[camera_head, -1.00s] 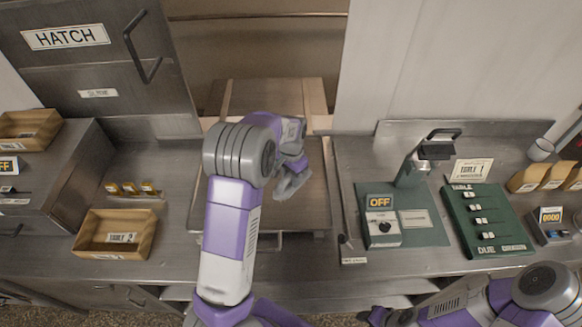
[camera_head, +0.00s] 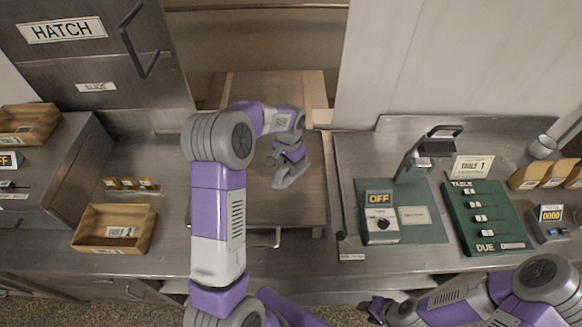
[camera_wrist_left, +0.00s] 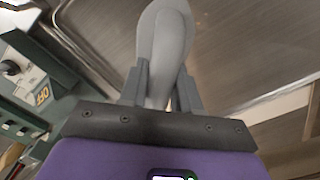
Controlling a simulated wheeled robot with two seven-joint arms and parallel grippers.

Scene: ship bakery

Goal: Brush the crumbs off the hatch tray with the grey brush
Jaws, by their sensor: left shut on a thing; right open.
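The grey brush (camera_head: 291,176) is held by my left gripper (camera_head: 281,158) over the right half of the hatch tray (camera_head: 300,213). In the left wrist view the brush (camera_wrist_left: 165,38) sticks out between the two fingers of the gripper (camera_wrist_left: 160,88), which are shut on it. Whether the brush touches the tray I cannot tell. The tray is a flat brown-grey board with a metal handle at its front; my left arm hides its left part. No crumbs can be made out. My right gripper (camera_head: 373,309) is open and empty at the bottom edge, low in front of the counter.
A thin rod (camera_head: 341,210) lies between. A wooden box (camera_head: 92,240) is on the left. The hatch panel (camera_head: 100,70) stands at the back left.

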